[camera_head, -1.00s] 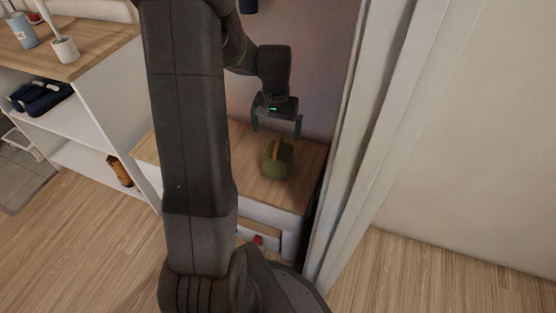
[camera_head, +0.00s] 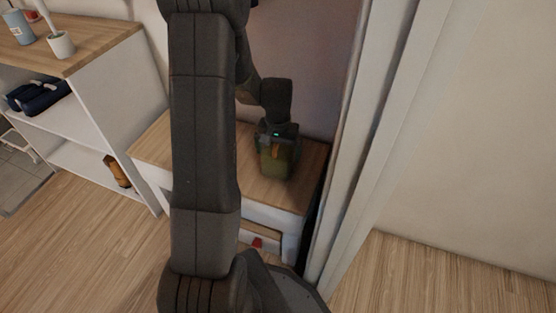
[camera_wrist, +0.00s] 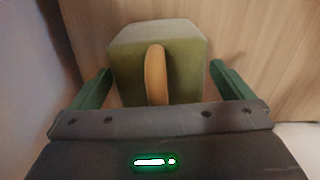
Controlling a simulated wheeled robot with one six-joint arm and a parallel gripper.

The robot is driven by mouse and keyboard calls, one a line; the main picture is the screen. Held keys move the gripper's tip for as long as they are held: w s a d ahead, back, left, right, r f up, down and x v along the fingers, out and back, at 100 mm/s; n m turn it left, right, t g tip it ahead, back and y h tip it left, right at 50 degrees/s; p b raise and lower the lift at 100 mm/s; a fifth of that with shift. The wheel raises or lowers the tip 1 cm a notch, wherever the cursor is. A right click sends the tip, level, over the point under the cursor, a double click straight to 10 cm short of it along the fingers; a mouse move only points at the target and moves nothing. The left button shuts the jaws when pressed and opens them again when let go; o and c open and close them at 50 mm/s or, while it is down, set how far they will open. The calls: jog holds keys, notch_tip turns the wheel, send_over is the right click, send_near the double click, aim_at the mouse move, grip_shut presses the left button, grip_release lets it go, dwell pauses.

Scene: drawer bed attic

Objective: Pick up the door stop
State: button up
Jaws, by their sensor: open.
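The door stop appears to be the olive-green block (camera_head: 277,166) with an orange-brown strip, on the wooden top of the small cabinet. In the wrist view the green block (camera_wrist: 185,75) shows its top and near face, with the orange-brown strip (camera_wrist: 155,75) upright in front. My gripper (camera_head: 277,148) is open and low over the block. In the wrist view its green fingers (camera_wrist: 163,88) stand one on each side of the block, with small gaps, not closed on it. The fingertips are partly hidden in the head view.
The wooden cabinet top (camera_head: 305,185) is otherwise bare around the block. A red item (camera_head: 257,243) shows at the drawer front below. A white shelf unit (camera_head: 100,110) stands at left, and a white door frame (camera_head: 365,130) rises close on the right.

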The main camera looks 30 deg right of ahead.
jog(key=shift+r, duration=0.15)
jog(key=c, duration=1.8)
